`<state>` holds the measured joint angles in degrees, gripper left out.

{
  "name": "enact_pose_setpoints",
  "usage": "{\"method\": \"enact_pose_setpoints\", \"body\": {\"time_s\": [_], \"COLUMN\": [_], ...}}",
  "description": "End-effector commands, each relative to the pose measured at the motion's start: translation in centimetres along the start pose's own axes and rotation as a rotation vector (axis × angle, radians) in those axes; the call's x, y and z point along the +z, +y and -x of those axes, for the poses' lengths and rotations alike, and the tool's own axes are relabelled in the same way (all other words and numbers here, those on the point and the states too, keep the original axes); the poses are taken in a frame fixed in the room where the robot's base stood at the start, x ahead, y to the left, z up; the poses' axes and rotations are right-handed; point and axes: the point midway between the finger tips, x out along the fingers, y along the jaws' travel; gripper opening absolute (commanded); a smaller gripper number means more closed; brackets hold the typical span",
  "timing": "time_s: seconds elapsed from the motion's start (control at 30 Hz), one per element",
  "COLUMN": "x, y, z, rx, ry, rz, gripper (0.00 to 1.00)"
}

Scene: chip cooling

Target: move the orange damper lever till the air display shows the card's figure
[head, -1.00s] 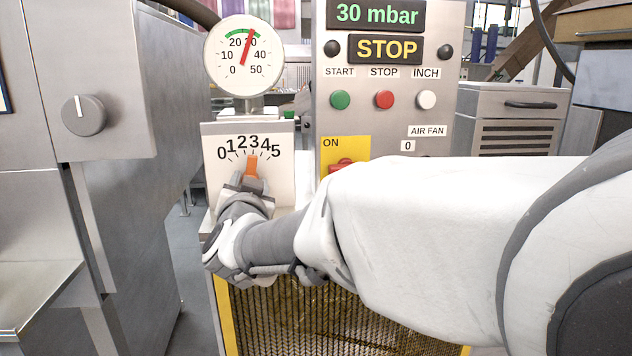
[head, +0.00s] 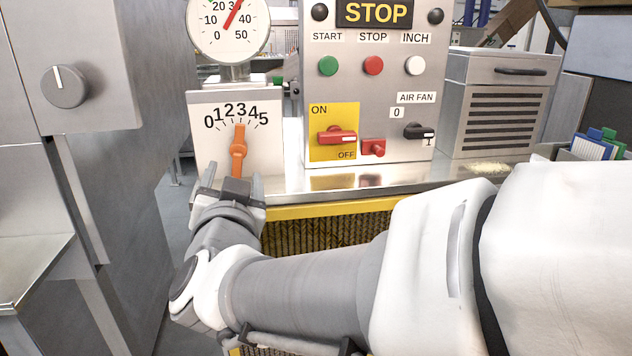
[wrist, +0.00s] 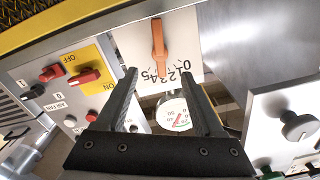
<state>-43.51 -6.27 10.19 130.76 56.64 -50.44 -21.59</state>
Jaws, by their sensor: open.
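The orange damper lever (head: 238,155) stands nearly upright on a white panel (head: 205,150) with a 0 to 5 scale, its tip close to 3. It also shows in the wrist view (wrist: 158,40). My gripper (head: 234,178) is open and empty just below the lever, a finger towards each side. In the wrist view the open fingers (wrist: 158,75) lie apart from the lever. The round gauge (head: 228,22) above has its needle near 30, its top cut off. The digital air display is out of the frame now. I see no card with a figure.
The control box (head: 380,85) with START, STOP and INCH buttons, a red ON/OFF switch (head: 337,136) and a black air fan switch (head: 418,131) stands right of the scale. A grey cabinet with a knob (head: 65,86) is at left. My arm covers the lower right.

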Motion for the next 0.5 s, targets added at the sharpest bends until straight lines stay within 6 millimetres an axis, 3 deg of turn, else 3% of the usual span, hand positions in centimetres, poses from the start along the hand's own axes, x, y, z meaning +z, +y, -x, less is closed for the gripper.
{"method": "enact_pose_setpoints", "body": {"time_s": [0.2, 0.5], "x": [-0.1, 0.0], "y": [-0.1, 0.0], "z": [4.3, 6.3], "rx": [-0.003, 0.001], "ry": [0.0, 0.001], "rz": [0.001, 0.001], "gripper": [0.69, 0.69]}}
